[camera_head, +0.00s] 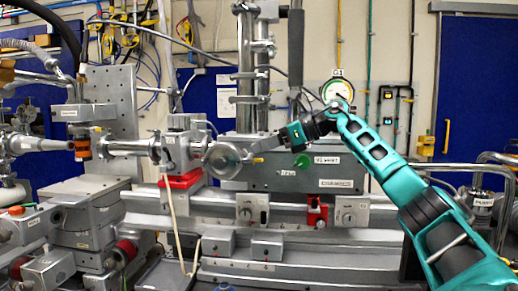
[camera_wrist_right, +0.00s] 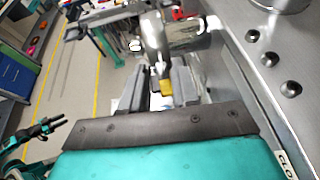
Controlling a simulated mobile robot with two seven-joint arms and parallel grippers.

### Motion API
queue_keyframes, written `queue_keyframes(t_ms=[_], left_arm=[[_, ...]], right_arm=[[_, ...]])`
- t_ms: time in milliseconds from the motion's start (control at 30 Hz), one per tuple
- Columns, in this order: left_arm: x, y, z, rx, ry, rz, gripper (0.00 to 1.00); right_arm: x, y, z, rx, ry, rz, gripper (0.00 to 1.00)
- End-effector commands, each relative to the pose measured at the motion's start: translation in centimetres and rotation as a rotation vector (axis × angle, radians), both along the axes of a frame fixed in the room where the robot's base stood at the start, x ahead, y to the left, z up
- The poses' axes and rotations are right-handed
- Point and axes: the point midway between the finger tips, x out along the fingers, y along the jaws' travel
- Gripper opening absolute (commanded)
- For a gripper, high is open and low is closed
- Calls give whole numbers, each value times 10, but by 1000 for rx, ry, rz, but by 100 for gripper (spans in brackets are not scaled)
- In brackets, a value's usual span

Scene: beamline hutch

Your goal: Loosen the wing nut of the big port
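The big port (camera_head: 224,160) is a round, glassy, metal-rimmed flange in the middle of the head view. A small brass-yellow wing nut (camera_head: 258,160) sits at its right side. My right gripper (camera_head: 272,148) reaches in from the right, its fingertips beside the nut. In the right wrist view, the dark fingers (camera_wrist_right: 161,88) stand apart on either side of the yellow nut (camera_wrist_right: 166,88). The nut looks closer to the right finger, with a gap on the left; contact is unclear. A small dark and teal part at the wrist view's lower left looks like my left gripper (camera_wrist_right: 48,129).
A grey-green box (camera_head: 300,177) stands right behind and below my right gripper. A vertical metal column (camera_head: 246,80) rises behind the port. A red block (camera_head: 180,181) lies left of the port. Rails and knobs run along the front. Open floor (camera_wrist_right: 75,90) shows in the wrist view.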

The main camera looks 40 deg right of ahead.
Motion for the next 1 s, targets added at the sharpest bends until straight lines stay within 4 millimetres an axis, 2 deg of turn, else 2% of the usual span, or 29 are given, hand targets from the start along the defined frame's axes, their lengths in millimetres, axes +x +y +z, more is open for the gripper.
queue_keyframes(t_ms=[200,467,767,1000], left_arm=[[1,0,1,0,-4,-1,43],[2,0,2,0,-6,-2,43],[2,-1,2,-1,-8,-3,43],[2,-1,2,-1,-8,-3,43]], right_arm=[[11,7,-6,1,1,0,30],[12,8,-6,1,1,0,30],[11,7,-6,1,-1,0,1],[11,7,-5,1,-1,0,0]])
